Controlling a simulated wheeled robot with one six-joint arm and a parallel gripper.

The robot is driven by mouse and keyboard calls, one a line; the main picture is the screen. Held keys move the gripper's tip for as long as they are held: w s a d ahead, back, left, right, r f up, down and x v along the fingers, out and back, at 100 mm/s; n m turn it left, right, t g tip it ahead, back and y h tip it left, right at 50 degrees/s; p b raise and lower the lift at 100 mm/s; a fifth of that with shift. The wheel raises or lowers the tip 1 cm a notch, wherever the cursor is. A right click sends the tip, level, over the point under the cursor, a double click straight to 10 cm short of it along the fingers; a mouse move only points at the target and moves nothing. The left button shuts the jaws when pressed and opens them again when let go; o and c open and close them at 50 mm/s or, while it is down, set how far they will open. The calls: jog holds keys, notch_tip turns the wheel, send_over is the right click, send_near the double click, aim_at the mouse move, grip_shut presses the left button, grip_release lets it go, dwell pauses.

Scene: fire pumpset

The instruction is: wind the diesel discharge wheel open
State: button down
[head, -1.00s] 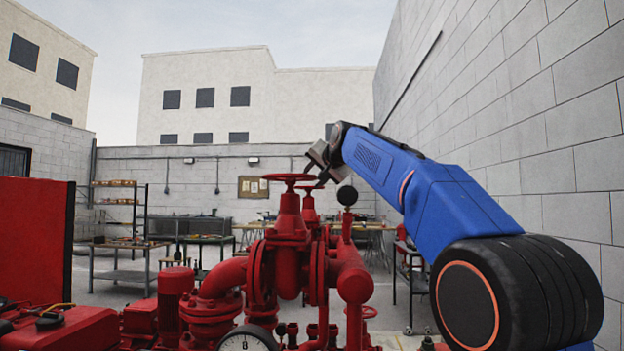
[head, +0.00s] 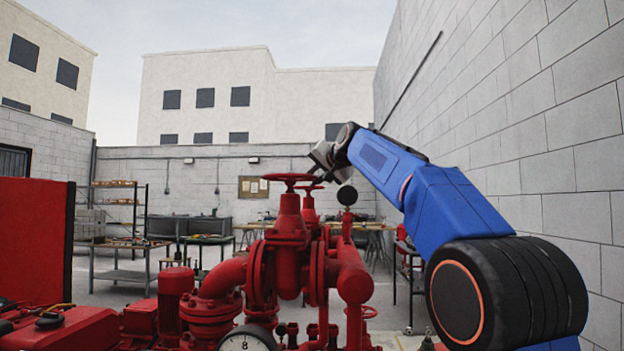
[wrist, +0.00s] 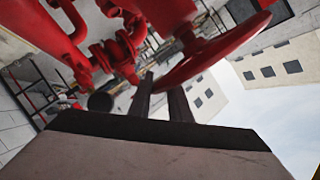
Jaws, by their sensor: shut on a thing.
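A red handwheel (head: 291,178) lies flat on top of the tall red valve (head: 289,225) in the middle of the head view. A second, smaller-looking red wheel (head: 310,188) shows partly behind it. My gripper (head: 318,177) reaches in from the right at wheel height. In the wrist view a large red wheel rim (wrist: 212,52) crosses close ahead, and the two dark fingers (wrist: 163,92) of my gripper meet its near edge. The gripper is shut on the rim. The exact contact is partly hidden, and the head view does not clearly separate which wheel it is.
A dark round gauge (head: 347,195) stands just right of the wheels. Red pipework (head: 352,275) fills the space below. A grey block wall (head: 520,120) runs along the right. Shelves (head: 115,215) and benches stand at the back.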

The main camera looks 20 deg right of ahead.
jog(key=shift+w+d+n+g+y, duration=0.15)
jog(key=shift+w+n+y, duration=0.3)
jog(key=shift+n+y, duration=0.3)
jog(key=shift+w+a+n+g+y, duration=0.15)
jog(key=shift+w+n+y, duration=0.35)
jog(key=shift+y, duration=0.45)
jog(key=shift+w+r+n+g+y, duration=0.1)
jog(key=shift+w+n+g+y, duration=0.25)
jog(key=shift+n+y, duration=0.35)
jog(key=shift+s, duration=0.1)
jog(key=c, duration=1.7)
grip_release()
jog(key=shift+a, duration=0.1)
jog(key=shift+o, duration=0.2)
jog(key=v, duration=1.7)
jog(key=shift+s+r, duration=0.1)
jog(key=shift+s, duration=0.05)
jog(key=shift+c, duration=0.4)
